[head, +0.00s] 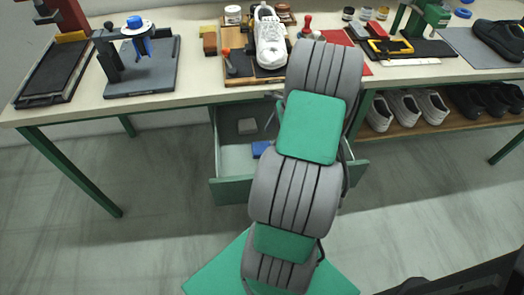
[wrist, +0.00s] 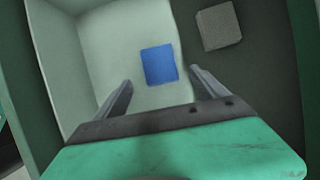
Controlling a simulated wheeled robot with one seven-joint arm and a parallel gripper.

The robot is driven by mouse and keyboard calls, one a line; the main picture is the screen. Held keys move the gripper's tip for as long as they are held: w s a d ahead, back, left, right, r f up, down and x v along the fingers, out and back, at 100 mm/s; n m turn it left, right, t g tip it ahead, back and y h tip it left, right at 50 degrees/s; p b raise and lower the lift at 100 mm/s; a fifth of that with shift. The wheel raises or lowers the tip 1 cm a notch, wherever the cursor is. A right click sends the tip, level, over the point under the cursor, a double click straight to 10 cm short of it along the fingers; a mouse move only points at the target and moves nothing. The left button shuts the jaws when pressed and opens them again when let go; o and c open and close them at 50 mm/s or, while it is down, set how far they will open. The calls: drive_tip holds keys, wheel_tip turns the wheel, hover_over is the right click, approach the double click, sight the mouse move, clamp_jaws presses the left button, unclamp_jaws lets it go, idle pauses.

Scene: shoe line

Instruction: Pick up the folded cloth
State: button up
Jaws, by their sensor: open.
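The folded cloth looks like a flat blue rectangle (wrist: 159,64) lying on the floor of the open drawer. It also shows in the head view (head: 261,149), partly hidden by my arm. In the wrist view my gripper (wrist: 160,78) points down into the drawer. Its two fingers are spread apart with nothing between them, one on each side of the cloth in the picture. The cloth looks a little beyond the fingertips, and I see no contact.
A grey textured block (wrist: 219,26) lies in the drawer to the right of the cloth. The drawer's green front (head: 232,190) and walls surround the space. Above is the workbench (head: 205,84) with a white shoe (head: 269,40) and tools. A lower shelf (head: 425,126) holds several shoes.

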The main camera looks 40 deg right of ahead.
drive_tip(key=x, duration=0.5)
drive_tip(key=shift+r, duration=0.2)
drive_tip(key=c, duration=1.4)
wheel_tip(320, 180, up, 10)
drive_tip(key=shift+p, duration=0.5)
